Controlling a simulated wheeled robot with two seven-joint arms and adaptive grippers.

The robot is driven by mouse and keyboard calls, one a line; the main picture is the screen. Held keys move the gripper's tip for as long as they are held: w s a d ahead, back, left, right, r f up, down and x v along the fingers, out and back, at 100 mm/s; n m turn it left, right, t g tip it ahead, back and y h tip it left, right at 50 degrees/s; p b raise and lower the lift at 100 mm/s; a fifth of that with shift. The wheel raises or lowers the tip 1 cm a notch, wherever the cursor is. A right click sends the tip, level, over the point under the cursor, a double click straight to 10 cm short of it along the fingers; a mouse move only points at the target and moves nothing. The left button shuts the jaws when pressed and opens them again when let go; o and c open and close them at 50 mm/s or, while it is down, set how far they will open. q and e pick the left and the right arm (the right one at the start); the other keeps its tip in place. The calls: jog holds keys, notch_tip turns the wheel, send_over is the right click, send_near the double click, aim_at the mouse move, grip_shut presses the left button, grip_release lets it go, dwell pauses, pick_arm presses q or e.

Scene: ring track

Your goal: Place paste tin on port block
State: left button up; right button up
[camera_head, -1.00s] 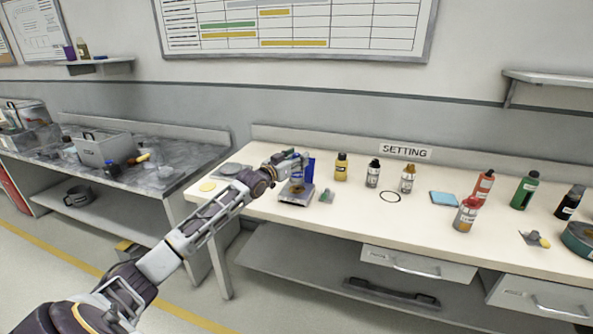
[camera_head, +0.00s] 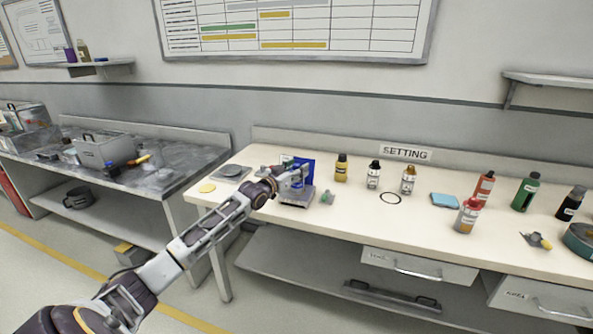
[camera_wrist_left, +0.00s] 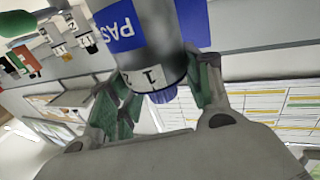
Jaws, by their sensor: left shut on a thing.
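My left gripper (camera_head: 294,180) is shut at the left end of the cream bench, above a low grey block (camera_head: 296,199). I cannot tell for certain that this is the port block. The left wrist view, upside down, shows the gripper's greenish fingers around a grey cylinder (camera_wrist_left: 152,45), which I take for the paste tin. It has a white band marked 1 and a purple end. A blue panel (camera_wrist_left: 118,25) lettered "PAS" shows beside it; the cylinder hides part of it. In the head view, blue (camera_head: 308,171) shows behind the gripper. My right gripper is out of view.
A small grey-green item (camera_head: 328,197) lies right of the grey block. A yellow bottle (camera_head: 341,168), more bottles and a black ring (camera_head: 390,198) stand or lie further right. A grey disc (camera_head: 231,171) and a yellow disc (camera_head: 207,188) lie to the left.

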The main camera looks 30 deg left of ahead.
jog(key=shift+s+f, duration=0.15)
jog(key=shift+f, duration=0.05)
pick_arm(q)
jog(key=o, duration=1.4)
jog(key=shift+f, duration=0.1)
jog(key=shift+s, duration=0.1)
jog(key=shift+s+a, duration=0.1)
jog(key=shift+s, duration=0.5)
jog(key=shift+s+a+p, duration=0.15)
jog(key=shift+s+p, duration=0.1)
jog(key=shift+s, duration=1.5)
jog(key=shift+s+a+p, duration=0.15)
jog(key=shift+s+p, duration=0.1)
jog(key=shift+s, duration=1.5)
jog(key=shift+s+a+p, duration=0.15)
jog(key=shift+s+p, duration=0.1)
jog(key=shift+s, duration=1.5)
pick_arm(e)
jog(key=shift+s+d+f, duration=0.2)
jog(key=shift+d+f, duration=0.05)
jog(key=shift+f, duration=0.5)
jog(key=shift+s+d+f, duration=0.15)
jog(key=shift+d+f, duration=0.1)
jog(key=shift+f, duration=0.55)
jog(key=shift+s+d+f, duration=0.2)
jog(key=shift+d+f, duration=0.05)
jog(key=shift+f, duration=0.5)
